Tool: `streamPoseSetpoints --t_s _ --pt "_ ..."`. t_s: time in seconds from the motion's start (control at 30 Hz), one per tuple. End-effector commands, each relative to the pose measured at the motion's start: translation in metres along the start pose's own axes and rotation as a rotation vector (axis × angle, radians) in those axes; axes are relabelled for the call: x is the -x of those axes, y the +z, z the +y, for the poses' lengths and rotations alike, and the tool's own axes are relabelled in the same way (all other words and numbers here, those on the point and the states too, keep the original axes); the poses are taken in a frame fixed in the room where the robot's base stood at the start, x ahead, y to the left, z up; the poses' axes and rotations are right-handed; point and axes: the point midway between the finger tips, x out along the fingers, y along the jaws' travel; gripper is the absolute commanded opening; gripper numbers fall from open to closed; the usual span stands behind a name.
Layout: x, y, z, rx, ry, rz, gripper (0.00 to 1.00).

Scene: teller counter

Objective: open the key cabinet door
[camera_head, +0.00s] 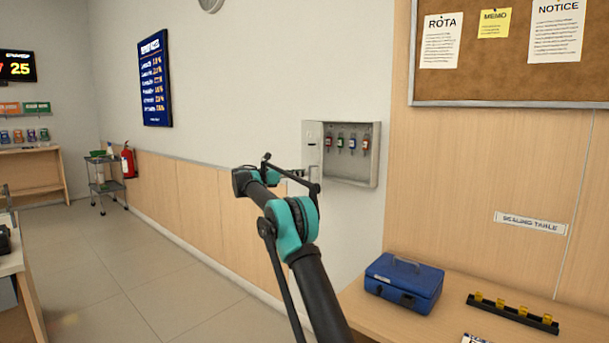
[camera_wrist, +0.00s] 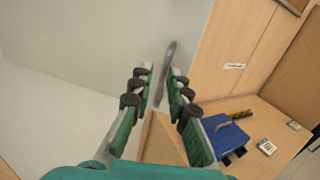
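The key cabinet (camera_head: 375,157) is a pale grey box on the wall, with several coloured key tags hanging inside. Its door (camera_head: 311,142) stands open at the left side, swung out from the box and seen at a steep angle. My gripper (camera_head: 305,174) is at the lower part of the door, partly covering it. In the wrist view, the fingers of my gripper (camera_wrist: 161,72) are apart, with the grey bar handle (camera_wrist: 168,62) showing between them. A gap shows on the handle's left; I cannot tell whether the right finger touches it.
A wooden counter (camera_head: 450,310) at the lower right holds a blue cash box (camera_head: 404,283) and a black rack (camera_head: 512,314) with yellow pieces. A noticeboard (camera_head: 490,90) hangs above. The floor to the left is clear up to a trolley (camera_head: 106,185).

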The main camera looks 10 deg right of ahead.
Motion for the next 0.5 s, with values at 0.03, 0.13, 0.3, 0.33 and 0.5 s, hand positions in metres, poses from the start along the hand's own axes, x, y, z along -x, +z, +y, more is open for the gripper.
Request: streamPoseSetpoints --t_s 0.03,0.13,0.3,0.33,0.5 --pt "0.004 0.000 0.001 0.000 0.000 0.000 0.17" --pt "0.010 0.000 0.002 0.000 0.000 0.000 0.17" --pt "0.021 0.000 0.004 0.000 0.001 0.000 0.17" --pt "0.022 0.000 0.005 0.000 0.001 0.000 0.17" --pt "0.033 0.000 0.007 0.000 0.000 0.000 0.17"
